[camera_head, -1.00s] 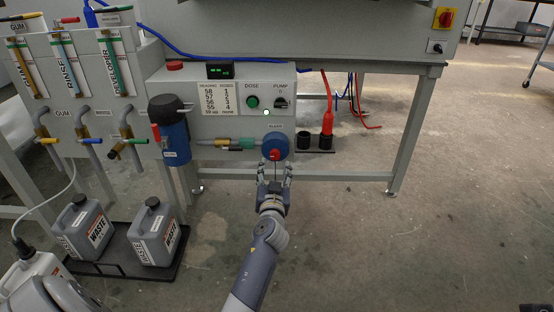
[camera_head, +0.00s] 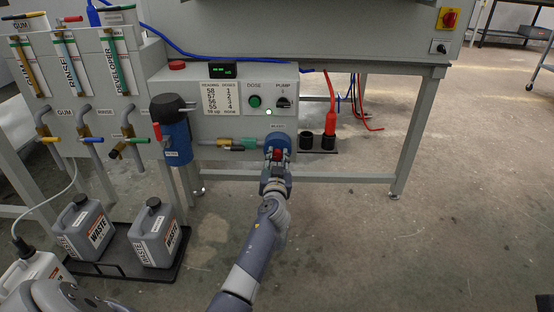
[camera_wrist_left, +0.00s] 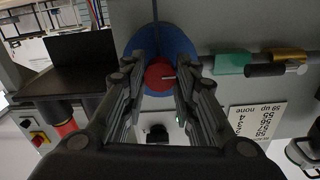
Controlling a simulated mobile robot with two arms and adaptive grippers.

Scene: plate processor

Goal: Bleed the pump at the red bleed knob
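The red bleed knob (camera_head: 279,154) sits on the front of the round blue pump head (camera_head: 277,141), below the control panel. In the left wrist view the knob (camera_wrist_left: 160,73) shows as a red disc with a small pale bar, in front of the blue disc (camera_wrist_left: 152,41). My left gripper (camera_head: 278,158) is at the pump, with its fingers on either side of the knob. In the left wrist view the gripper (camera_wrist_left: 161,68) looks open, with narrow gaps between fingertips and knob; contact is not clear. My right gripper is not in view.
The control panel (camera_head: 226,124) has a green dose button (camera_head: 255,101) and a pump switch (camera_head: 284,102). A blue filter canister (camera_head: 177,140) with a red handle hangs to the left. Waste jugs (camera_head: 154,233) stand in a black tray. Floor to the right is clear.

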